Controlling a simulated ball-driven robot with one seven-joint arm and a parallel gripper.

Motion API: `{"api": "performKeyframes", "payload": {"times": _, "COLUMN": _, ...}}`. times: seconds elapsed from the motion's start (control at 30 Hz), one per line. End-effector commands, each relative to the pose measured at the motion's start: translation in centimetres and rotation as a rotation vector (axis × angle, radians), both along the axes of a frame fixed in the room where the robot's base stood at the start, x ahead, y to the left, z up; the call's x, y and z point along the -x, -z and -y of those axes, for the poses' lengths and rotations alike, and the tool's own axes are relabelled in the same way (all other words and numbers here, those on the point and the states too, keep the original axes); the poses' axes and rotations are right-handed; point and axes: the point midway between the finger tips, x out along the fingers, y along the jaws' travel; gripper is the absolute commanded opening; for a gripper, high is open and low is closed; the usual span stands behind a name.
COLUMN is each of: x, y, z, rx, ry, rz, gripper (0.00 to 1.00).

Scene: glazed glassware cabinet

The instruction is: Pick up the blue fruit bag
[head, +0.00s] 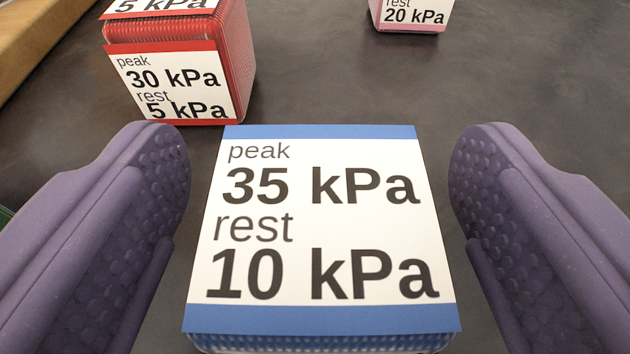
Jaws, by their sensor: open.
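A blue block-shaped bag (322,318) stands at the lower middle of the head view. Its top carries a white label reading "peak 35 kPa, rest 10 kPa", with blue bands above and below. My gripper (319,165) is open, with one purple, dimpled finger on each side of the bag. A gap shows between each fingertip and the bag, so neither appears to touch it. The bag's lower sides are mostly hidden beneath its top.
A red mesh block (238,60) labelled "peak 30 kPa, rest 5 kPa" stands behind, at upper left. A pink block (410,24) labelled "rest 20 kPa" is cut off at the top. A wooden edge (45,35) runs at far left. The dark surface (330,75) between them is clear.

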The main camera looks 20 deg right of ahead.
Motion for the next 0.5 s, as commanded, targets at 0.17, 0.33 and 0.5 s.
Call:
{"api": "performKeyframes", "payload": {"times": 0.17, "x": 0.02, "y": -0.08, "z": -0.02, "rx": 0.0, "ry": 0.0, "rz": 0.0, "gripper": 0.74}}
{"api": "performKeyframes", "payload": {"times": 0.33, "x": 0.03, "y": -0.08, "z": -0.02, "rx": -0.001, "ry": 0.0, "rz": 0.0, "gripper": 0.35}}
{"api": "performKeyframes", "payload": {"times": 0.5, "x": 0.04, "y": -0.09, "z": -0.03, "rx": -0.001, "ry": 0.0, "rz": 0.0, "gripper": 0.24}}
